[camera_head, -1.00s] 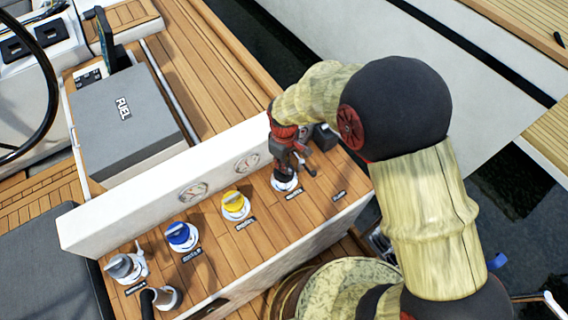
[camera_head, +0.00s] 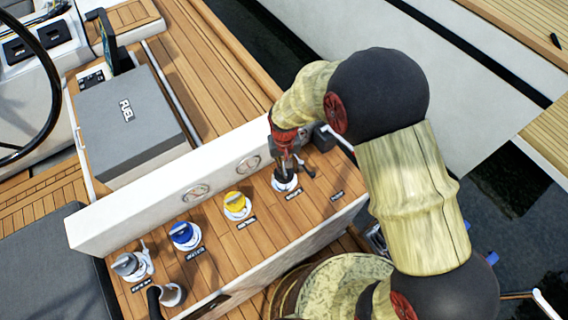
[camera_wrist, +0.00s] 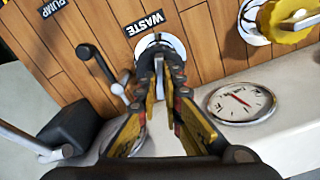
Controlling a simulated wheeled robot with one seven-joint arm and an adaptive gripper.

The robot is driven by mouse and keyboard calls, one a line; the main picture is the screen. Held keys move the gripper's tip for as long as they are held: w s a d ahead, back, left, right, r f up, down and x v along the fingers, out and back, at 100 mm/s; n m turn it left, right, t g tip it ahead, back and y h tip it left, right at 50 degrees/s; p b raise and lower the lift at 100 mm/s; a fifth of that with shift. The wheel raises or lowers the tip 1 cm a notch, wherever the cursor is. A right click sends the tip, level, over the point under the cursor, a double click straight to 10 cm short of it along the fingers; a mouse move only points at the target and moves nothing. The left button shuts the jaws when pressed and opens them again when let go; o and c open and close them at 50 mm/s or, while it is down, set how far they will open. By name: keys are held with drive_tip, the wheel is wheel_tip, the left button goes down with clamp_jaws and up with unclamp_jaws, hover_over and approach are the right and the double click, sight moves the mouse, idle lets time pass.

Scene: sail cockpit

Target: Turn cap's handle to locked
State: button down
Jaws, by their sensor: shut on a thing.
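A black cap on a white round base (camera_head: 285,184) stands on the wooden deck panel. It is the cap by the WASTE label (camera_wrist: 145,24) in the wrist view, where its white base (camera_wrist: 176,44) shows behind the fingers. My gripper (camera_head: 285,167) points down onto this cap. In the wrist view my gripper (camera_wrist: 161,68) has its two fingertips closed on the cap's upright handle, one on each side. The fingers hide most of the handle and cap, so I cannot read any lock mark.
A yellow cap (camera_head: 237,205), a blue cap (camera_head: 184,235) and a grey cap (camera_head: 127,265) stand in line to the left. A black-knobbed lever (camera_wrist: 97,62) is close beside the gripper. A white wall with round gauges (camera_wrist: 240,102) runs behind the caps.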

drive_tip(key=m+p, duration=0.1)
drive_tip(key=m, duration=0.3)
drive_tip(key=shift+m, duration=0.3)
drive_tip(key=shift+m+p, duration=0.55)
drive_tip(key=shift+m, duration=1.65)
drive_tip(key=c, duration=2)
unclamp_jaws()
drive_tip(key=shift+o, duration=0.4)
wheel_tip(320, 180, up, 12)
